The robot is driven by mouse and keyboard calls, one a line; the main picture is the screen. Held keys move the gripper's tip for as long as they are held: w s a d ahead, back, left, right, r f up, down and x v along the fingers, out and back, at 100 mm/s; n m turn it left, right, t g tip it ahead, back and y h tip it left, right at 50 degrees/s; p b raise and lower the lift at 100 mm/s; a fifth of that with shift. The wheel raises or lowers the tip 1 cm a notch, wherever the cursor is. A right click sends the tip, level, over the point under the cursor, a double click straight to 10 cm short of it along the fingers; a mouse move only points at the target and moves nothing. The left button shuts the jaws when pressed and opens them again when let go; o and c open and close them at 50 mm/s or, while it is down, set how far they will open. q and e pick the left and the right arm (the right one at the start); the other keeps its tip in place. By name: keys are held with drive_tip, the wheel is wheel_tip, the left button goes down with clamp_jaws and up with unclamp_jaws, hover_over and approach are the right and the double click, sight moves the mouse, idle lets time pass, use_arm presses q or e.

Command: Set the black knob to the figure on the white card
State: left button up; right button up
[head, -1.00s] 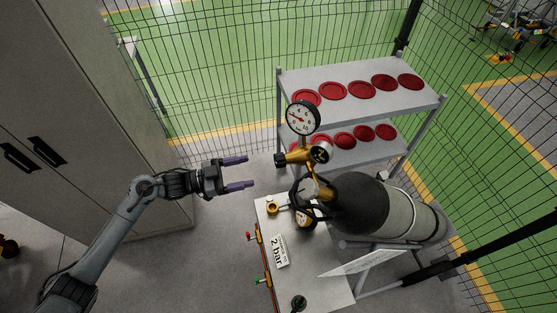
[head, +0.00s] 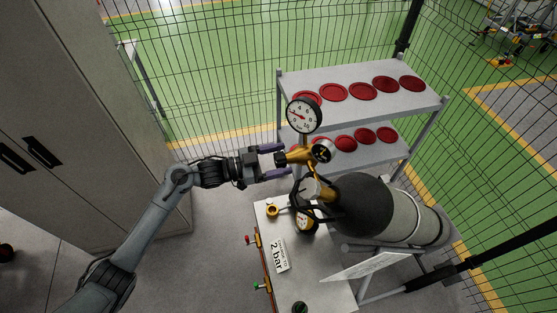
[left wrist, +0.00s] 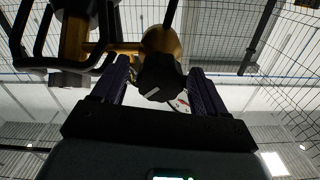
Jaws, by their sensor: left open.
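The black knob (head: 281,159) sits on the left end of the brass regulator (head: 298,155). In the left wrist view the knob (left wrist: 160,80) shows a white mark and lies between my left gripper's two purple fingers. My left gripper (head: 276,162) is open around the knob, one finger on each side; I cannot tell whether either touches it. The white card (head: 278,254) on the bench reads "2 bar". The round white gauge (head: 304,116) stands above the regulator, its needle pointing to the upper left. My right gripper is not in view.
A grey cylinder (head: 401,213) with a dark top lies right of the regulator. Behind stands a shelf (head: 355,78) with red discs. The bench (head: 318,275) carries small valves and a second gauge (head: 305,222). A cabinet (head: 85,120) stands left; wire fence surrounds.

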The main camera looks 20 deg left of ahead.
use_arm(q)
drive_tip(key=c, duration=1)
drive_tip(key=shift+f+m+b, duration=0.25)
drive_tip(key=shift+m+b, duration=0.25)
drive_tip(key=shift+b, duration=0.15)
drive_tip(key=shift+r, duration=0.25)
drive_tip(key=o, duration=1)
drive_tip(key=shift+a, duration=0.1)
drive_tip(key=shift+s+a, duration=0.25)
drive_tip(key=p+v, duration=0.3)
drive_tip(key=v, duration=0.7)
